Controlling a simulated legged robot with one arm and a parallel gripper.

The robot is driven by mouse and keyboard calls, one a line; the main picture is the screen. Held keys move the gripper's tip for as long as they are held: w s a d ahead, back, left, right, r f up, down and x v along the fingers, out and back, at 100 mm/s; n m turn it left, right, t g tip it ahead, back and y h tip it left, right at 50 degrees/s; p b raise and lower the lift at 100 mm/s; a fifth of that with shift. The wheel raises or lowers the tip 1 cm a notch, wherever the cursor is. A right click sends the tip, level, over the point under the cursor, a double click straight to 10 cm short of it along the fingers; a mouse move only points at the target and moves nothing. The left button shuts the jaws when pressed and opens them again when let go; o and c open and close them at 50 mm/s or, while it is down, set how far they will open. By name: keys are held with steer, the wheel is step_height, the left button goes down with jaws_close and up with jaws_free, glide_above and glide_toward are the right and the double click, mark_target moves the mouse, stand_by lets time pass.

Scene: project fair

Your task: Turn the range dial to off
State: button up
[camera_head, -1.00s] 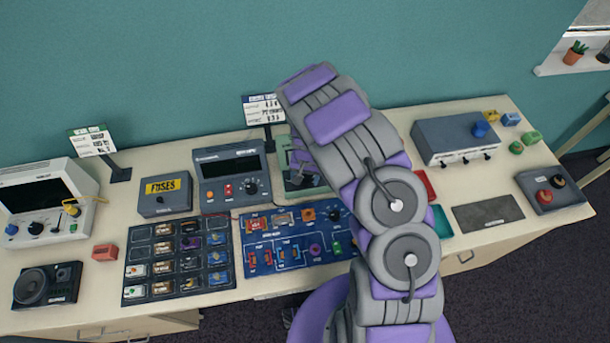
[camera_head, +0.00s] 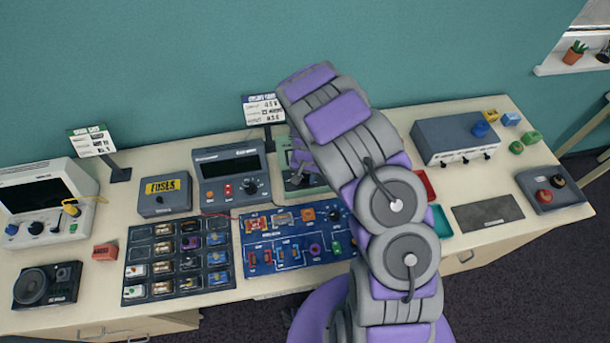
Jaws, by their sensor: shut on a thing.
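A pale green device (camera_head: 316,189) stands behind my arm near the back of the bench. A dark dial (camera_head: 297,179) shows low on its face, partly covered. My gripper (camera_head: 298,168) points down at this dial and is shut on it. The arm hides much of the device and the fingertips are small, so the dial's setting cannot be read. A dark grey meter (camera_head: 229,165) with a display, a red button and its own black dial (camera_head: 251,187) stands just left, apart from my gripper.
A blue circuit board (camera_head: 262,238) lies in front of the meter, beside a dark tray of parts (camera_head: 136,252). A fuses box (camera_head: 165,194) stands to the left. A grey box with switches (camera_head: 455,138) stands to the right. A small sign (camera_head: 263,109) stands behind.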

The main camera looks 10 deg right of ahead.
mark_target(306, 180)
steer(key=m+p, duration=0.1)
steer(key=m, duration=0.5)
steer(key=shift+w+r, duration=0.1)
steer(key=shift+m, duration=0.4)
stand_by(0.4)
steer(key=o, duration=1.1)
steer(key=shift+a, duration=0.15)
steer(key=shift+c, duration=0.2)
step_height(306, 180, up, 17)
steer(key=shift+s+d, duration=0.25)
steer(key=shift+s, duration=0.2)
